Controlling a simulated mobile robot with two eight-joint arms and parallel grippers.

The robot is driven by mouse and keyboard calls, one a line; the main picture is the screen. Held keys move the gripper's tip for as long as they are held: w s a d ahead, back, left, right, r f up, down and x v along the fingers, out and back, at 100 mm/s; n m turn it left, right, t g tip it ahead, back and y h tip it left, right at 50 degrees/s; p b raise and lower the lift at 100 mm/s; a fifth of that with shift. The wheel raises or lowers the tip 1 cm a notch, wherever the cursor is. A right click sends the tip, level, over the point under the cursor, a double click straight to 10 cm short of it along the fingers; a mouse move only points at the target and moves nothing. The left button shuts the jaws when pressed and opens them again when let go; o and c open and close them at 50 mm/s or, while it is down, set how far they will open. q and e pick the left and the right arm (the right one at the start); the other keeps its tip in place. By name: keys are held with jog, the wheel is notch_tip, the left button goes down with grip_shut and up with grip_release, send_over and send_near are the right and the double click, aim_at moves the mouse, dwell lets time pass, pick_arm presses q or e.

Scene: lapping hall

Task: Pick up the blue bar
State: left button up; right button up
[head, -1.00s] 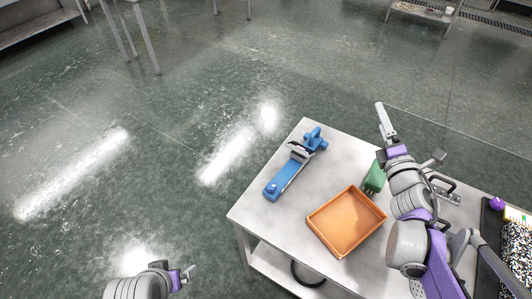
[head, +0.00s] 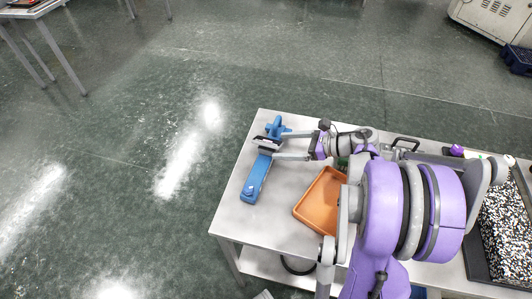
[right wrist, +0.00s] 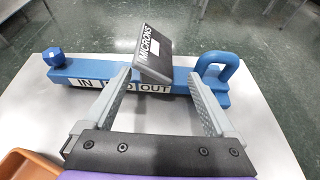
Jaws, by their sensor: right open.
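The blue bar (head: 256,180) lies on the light table near its left edge. It has a blue loop handle at its far end, a knob at the other, and a dark tilted plate reading MICRONS. In the right wrist view the bar (right wrist: 182,80) runs across the picture, with IN and OUT labels on its side. My right gripper (head: 280,145) is open at the bar's handle half. Its two fingers (right wrist: 160,77) overlap the bar in the wrist view, with the plate between their tips. I cannot tell whether they touch. My left gripper is not in view.
An orange tray (head: 318,204) sits on the table (head: 231,215) just right of the bar, partly hidden by my right arm. A dark tray of speckled grains (head: 505,235) is at the far right. The floor left of the table is clear.

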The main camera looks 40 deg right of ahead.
aim_at(268, 146)
jog(key=x, duration=0.5)
jog(key=shift+w+a, duration=0.2)
jog(key=shift+a, duration=0.3)
jog(key=shift+c, duration=0.3)
grip_shut()
